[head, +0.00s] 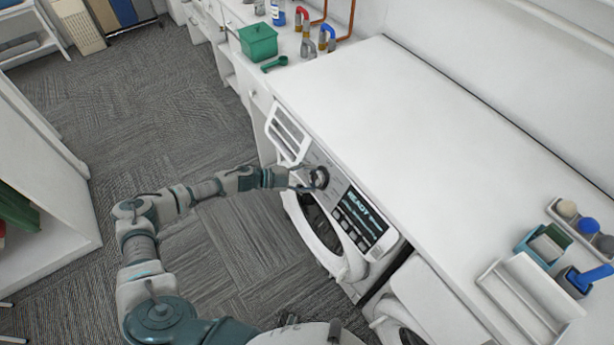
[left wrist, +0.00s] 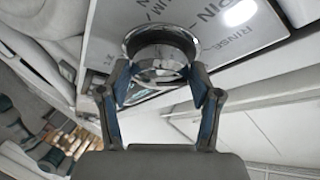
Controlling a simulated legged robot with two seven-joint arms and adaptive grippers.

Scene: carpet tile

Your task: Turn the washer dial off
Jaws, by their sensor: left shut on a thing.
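The washer (head: 335,215) stands under the white counter, with a lit display (head: 362,212) that reads READY. Its round chrome dial (head: 319,177) is on the control panel, left of the display. My left gripper (head: 308,180) reaches the dial from the left. In the left wrist view the two fingers of my left gripper (left wrist: 160,88) are shut on the chrome dial (left wrist: 160,55), one on each side. Printed words such as SPIN and RINSE show around the dial. The dial's pointer mark cannot be made out. My right gripper does not show.
The open detergent drawer (head: 288,132) sticks out left of the dial. The white counter top (head: 430,130) is clear in the middle. A green box (head: 258,42) and a green scoop (head: 275,64) lie at the back left. Trays (head: 528,300) with small items stand at right.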

